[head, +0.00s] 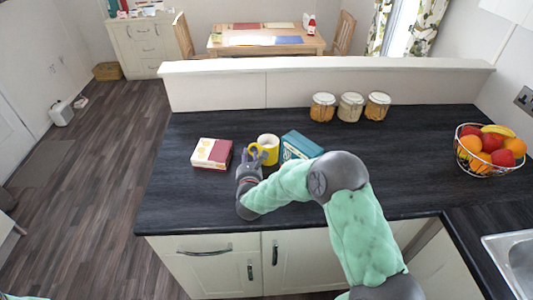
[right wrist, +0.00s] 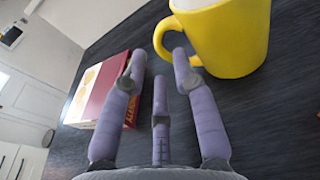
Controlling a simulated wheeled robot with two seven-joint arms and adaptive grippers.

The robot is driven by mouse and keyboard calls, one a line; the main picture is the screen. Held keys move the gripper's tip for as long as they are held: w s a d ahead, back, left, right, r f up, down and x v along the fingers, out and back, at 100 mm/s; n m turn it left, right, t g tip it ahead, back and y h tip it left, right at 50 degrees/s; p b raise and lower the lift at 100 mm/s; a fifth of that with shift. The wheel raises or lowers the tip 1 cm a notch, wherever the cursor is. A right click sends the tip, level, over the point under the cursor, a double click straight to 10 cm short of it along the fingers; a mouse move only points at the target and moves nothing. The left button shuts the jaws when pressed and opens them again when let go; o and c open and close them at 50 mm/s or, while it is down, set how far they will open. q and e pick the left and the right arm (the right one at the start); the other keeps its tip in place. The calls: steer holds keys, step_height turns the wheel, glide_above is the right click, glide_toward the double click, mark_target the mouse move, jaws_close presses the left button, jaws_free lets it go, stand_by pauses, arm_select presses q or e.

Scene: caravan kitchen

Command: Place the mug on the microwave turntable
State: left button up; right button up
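The yellow mug (head: 268,146) stands upright on the dark countertop, between a red-and-cream box and a teal box. It also shows large at the top of the right wrist view (right wrist: 228,38), with its handle towards my fingers. My right gripper (head: 252,156) is just in front of the mug, near its handle. In the right wrist view its fingers (right wrist: 160,62) are apart and hold nothing. The fingertips are close to the handle; whether they touch it I cannot tell. My left gripper is out of view. No microwave turntable can be made out.
The red-and-cream box (head: 211,153) lies left of the mug and the teal box (head: 299,146) right of it. Several jars (head: 350,107) stand along the back ledge. A fruit basket (head: 488,151) is at the right, above the sink (head: 513,258). The counter's left end is clear.

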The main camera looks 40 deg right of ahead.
steer(key=shift+b+x, duration=0.55)
steer(key=shift+x, duration=2.1)
steer(key=shift+w+a+f, duration=0.1)
steer(key=shift+a+f, duration=0.05)
jaws_close()
